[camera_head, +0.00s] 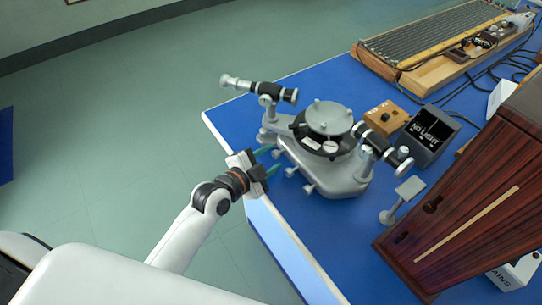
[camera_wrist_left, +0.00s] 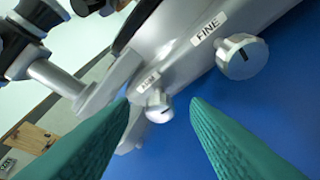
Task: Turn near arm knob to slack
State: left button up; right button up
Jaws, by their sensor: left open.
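The grey spectrometer (camera_head: 345,180) stands on the blue bench near its left edge. In the left wrist view a small silver knob (camera_wrist_left: 158,108) with a dark line on its face sits beside a small label that seems to read ARM. A larger knob (camera_wrist_left: 242,58) labelled FINE is up and to the right of it. My left gripper (camera_head: 272,159) is open at the bench edge, its teal fingers pointing at the spectrometer's side. In the left wrist view its fingertips (camera_wrist_left: 160,104) lie either side of the small knob, with no clear contact. My right gripper is out of view.
Behind the spectrometer are a wooden box (camera_head: 385,116) and a dark NO LIGHT display (camera_head: 428,132). A large wooden cabinet (camera_head: 470,200) stands at the right, with a small stand (camera_head: 405,192) before it. The floor left of the bench is clear.

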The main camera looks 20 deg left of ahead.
pick_arm(q)
jog(key=shift+w+d+f, duration=0.15)
jog(key=shift+w+d, duration=0.05)
jog(key=shift+w, duration=0.3)
jog(key=shift+c, duration=0.2)
grip_shut()
